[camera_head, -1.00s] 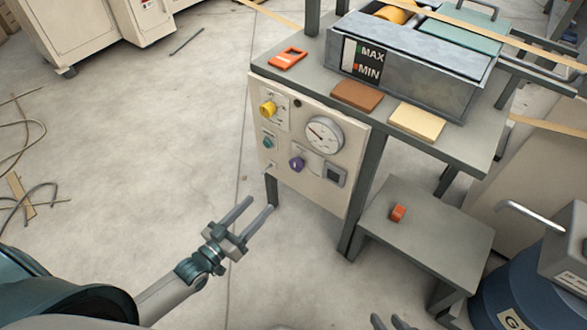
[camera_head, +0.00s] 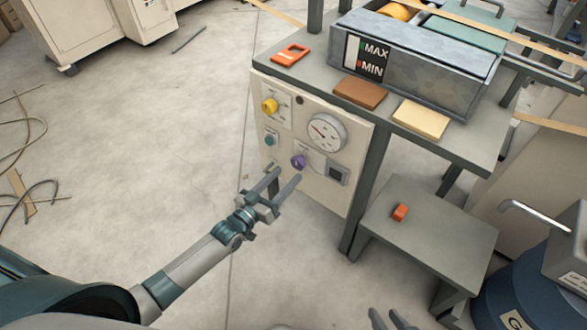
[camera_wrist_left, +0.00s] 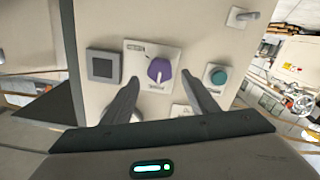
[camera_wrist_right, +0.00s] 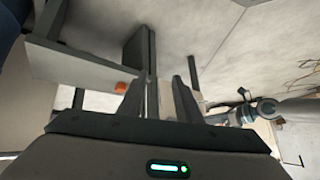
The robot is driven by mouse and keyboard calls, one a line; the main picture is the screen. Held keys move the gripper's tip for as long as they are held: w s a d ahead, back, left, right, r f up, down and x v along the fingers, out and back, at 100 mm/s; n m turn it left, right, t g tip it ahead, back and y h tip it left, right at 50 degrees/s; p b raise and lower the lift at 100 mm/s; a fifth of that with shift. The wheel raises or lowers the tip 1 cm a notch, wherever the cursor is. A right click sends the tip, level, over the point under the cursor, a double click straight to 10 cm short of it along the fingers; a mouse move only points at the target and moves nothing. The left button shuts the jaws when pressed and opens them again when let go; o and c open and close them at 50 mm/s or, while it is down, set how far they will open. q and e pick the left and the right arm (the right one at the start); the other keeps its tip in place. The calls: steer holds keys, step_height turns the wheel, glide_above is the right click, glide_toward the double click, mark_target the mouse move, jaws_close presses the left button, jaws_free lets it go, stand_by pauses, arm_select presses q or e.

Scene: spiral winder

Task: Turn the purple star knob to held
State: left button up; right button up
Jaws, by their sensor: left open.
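The purple star knob (camera_head: 298,162) sits on the cream control panel (camera_head: 330,188), below the round gauge. The left wrist view shows the purple knob (camera_wrist_left: 159,70) on a white label plate, with a pale pointer mark towards its lower edge; the label text is too small to read. My left gripper (camera_head: 288,174) is open just in front of the panel, near the knob. In the left wrist view its fingers (camera_wrist_left: 160,79) lie either side of the knob, apparently not touching it. My right gripper (camera_wrist_right: 160,76) is open and empty, low at the bottom of the head view.
A yellow knob (camera_head: 269,106), a teal button (camera_head: 270,139), a gauge (camera_head: 326,132) and a dark square switch (camera_head: 338,175) share the panel. A low grey stool (camera_head: 440,235) with an orange object (camera_head: 400,212) stands right. Open floor lies left.

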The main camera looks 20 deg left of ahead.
mark_target(296, 165)
arm_select(q)
steer(key=shift+x, duration=2.5)
arm_select(e)
steer(key=shift+w+a+r+t, duration=0.2)
steer(key=shift+a+t, duration=0.1)
steer(key=shift+a, duration=0.15)
arm_select(q)
steer(key=c, duration=1.1)
arm_select(e)
steer(key=shift+d, duration=0.15)
